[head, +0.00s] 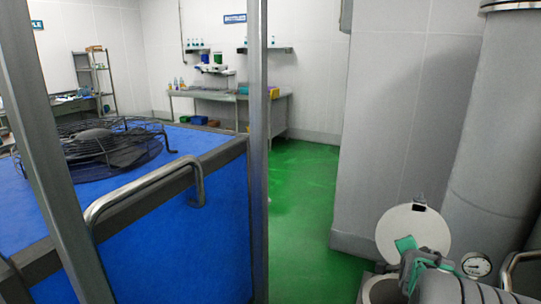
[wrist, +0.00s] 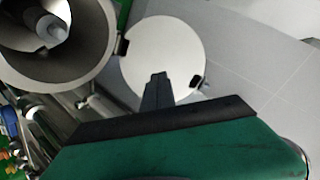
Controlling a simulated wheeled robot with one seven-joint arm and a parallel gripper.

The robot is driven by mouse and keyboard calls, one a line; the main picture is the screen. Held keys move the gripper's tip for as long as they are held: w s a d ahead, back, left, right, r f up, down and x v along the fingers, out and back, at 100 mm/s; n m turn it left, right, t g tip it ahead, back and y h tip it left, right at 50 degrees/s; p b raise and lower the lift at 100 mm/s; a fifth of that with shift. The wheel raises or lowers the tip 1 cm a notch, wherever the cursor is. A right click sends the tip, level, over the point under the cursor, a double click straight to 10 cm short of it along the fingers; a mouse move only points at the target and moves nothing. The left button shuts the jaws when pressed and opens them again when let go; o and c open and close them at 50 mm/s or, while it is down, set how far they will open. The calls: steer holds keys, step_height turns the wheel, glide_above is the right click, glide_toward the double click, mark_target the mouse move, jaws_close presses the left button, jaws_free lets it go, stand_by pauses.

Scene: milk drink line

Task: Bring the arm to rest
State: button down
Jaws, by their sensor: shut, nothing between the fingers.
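My gripper (wrist: 159,78) shows at the bottom of the wrist view, its dark fingers together and empty in front of a green body. Behind the fingertips is a round white lid (wrist: 165,50), standing open. An open round metal vessel (wrist: 92,62) is at upper left, with a pale rod-like part inside it. In the head view, my grey arm with green parts is at the lower right, in front of the same lid (head: 412,222). The fingertips cannot be made out there. Whether the fingers touch the lid cannot be told.
A pressure gauge (head: 476,265) and a thick grey column (head: 492,140) stand close to the arm. The green floor (head: 300,190) is open in the middle.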

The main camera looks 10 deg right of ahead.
steer(key=s+a+f+n+g+y, duration=0.7)
steer(key=s+a+f+n+g, duration=0.15)
steer(key=s+a+f, duration=0.55)
steer(key=s+a+r+n+g+y, duration=0.1)
steer(key=s+a+r+n, duration=0.25)
steer(key=s+a, duration=0.4)
steer(key=w+a+r+n+t, duration=0.1)
steer(key=w+a+r+n, duration=0.2)
steer(key=a, duration=0.5)
steer(key=w+a+r+n+t, duration=0.2)
steer(key=a+r, duration=0.3)
steer(key=a, duration=0.4)
steer(key=shift+w+n, duration=0.4)
steer(key=shift+n, duration=0.5)
steer(key=shift+s+a, duration=0.1)
